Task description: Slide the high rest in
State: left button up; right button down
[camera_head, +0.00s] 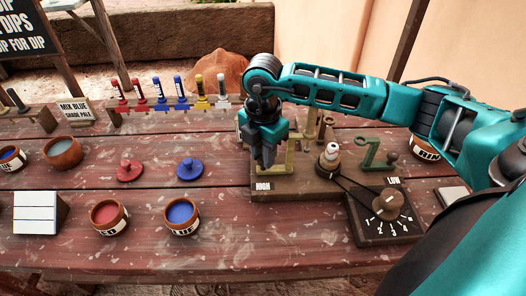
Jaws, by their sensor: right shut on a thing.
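My right gripper (264,160) points down above the end of the wooden stand (300,183) marked HIGH. It is shut, and the thing between its fingers is mostly hidden by the gripper; it appears to be the high rest. An olive upright part (290,158) shows just right of the fingers. A green low rest (370,155) with a round knob stands near the LOW label. My left gripper is not in view.
A numbered dial box (385,222) with a belt to a spindle (329,157) is at the right. Red (108,216) and blue (182,214) paint pots, their lids and a white card (38,213) lie left. A rack of colored tubes (180,98) stands behind.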

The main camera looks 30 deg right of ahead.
aim_at(282, 168)
dwell(0.3)
jog(key=shift+s+d, duration=0.55)
jog(key=shift+d, duration=0.4)
jog(key=shift+s+d, duration=0.55)
jog(key=shift+d, duration=0.35)
jog(key=c, duration=0.9)
grip_release()
jog(key=shift+s+d, duration=0.1)
jog(key=shift+o, duration=0.2)
jog(key=shift+r, duration=0.1)
